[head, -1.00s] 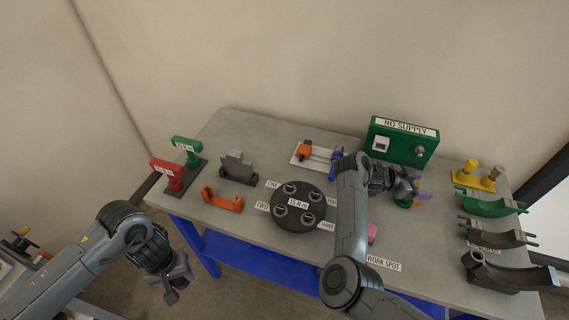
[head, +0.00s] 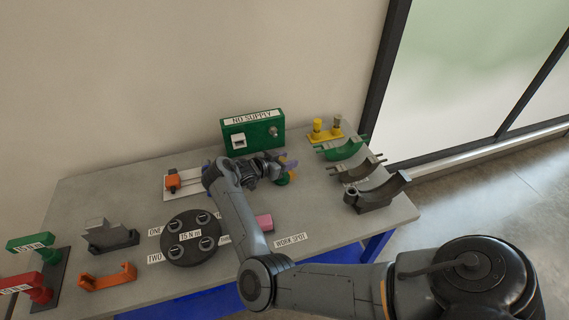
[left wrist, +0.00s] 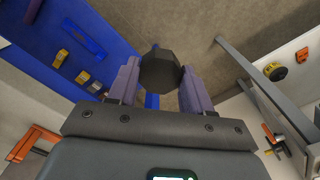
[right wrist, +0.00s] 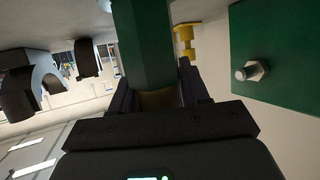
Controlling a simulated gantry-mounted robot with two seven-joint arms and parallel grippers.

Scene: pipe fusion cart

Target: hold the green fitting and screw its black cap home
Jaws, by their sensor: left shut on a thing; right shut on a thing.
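The green fitting (right wrist: 145,45) stands up between the fingers of my right gripper (right wrist: 157,85) in the right wrist view, and the gripper is shut on it. In the head view my right gripper (head: 286,164) is over the table, in front of the green supply box, with a bit of green and orange at its fingers. A black many-sided cap (left wrist: 160,70) is held between the fingertips of my left gripper (left wrist: 159,82) in the left wrist view. My left gripper is outside the head view. The cap and fitting are apart.
The green NO SUPPLY box (head: 253,132) stands behind my right gripper. Curved clamp shells (head: 378,192) and a yellow stand (head: 326,132) are to its right. A round dark 15 N m plate (head: 190,250) and a pink block (head: 264,222) are nearer. The front right table top is clear.

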